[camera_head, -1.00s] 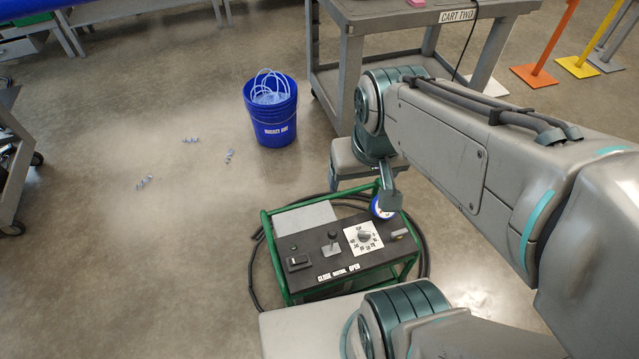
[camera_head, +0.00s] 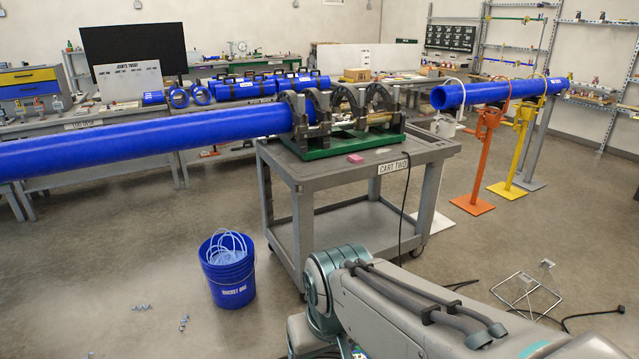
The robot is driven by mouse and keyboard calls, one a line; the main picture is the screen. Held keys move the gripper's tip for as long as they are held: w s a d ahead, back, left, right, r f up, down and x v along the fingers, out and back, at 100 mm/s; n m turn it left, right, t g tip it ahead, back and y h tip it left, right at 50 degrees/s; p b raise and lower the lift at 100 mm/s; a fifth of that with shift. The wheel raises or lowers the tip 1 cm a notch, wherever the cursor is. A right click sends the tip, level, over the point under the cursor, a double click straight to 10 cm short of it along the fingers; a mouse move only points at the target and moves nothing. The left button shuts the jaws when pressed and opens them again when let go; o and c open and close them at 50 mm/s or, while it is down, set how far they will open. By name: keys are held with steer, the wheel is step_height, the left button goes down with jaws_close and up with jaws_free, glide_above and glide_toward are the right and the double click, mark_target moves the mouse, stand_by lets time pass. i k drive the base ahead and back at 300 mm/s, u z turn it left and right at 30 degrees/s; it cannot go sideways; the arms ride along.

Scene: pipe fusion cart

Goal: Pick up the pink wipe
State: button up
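A small pink block-like item (camera_head: 355,158), which looks like the pink wipe, lies on the grey top of the cart (camera_head: 310,172) labelled CART TWO. It sits near the front edge, left of the label and in front of the green-based fusion machine (camera_head: 345,138). My arm shows at the bottom centre and right, below and in front of the cart. My gripper is not in view.
A long blue pipe (camera_head: 140,140) runs left from the machine's clamps. A blue bucket (camera_head: 228,270) stands on the floor left of the cart. Orange (camera_head: 482,160) and yellow (camera_head: 520,145) stands hold another pipe (camera_head: 490,92) at right. A dark cable hangs from the cart's right side.

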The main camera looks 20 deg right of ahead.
mark_target(354, 158)
steer(key=k, duration=0.5)
steer(key=z, duration=2.05)
steer(key=i, duration=3.25)
steer(key=u, duration=1.4)
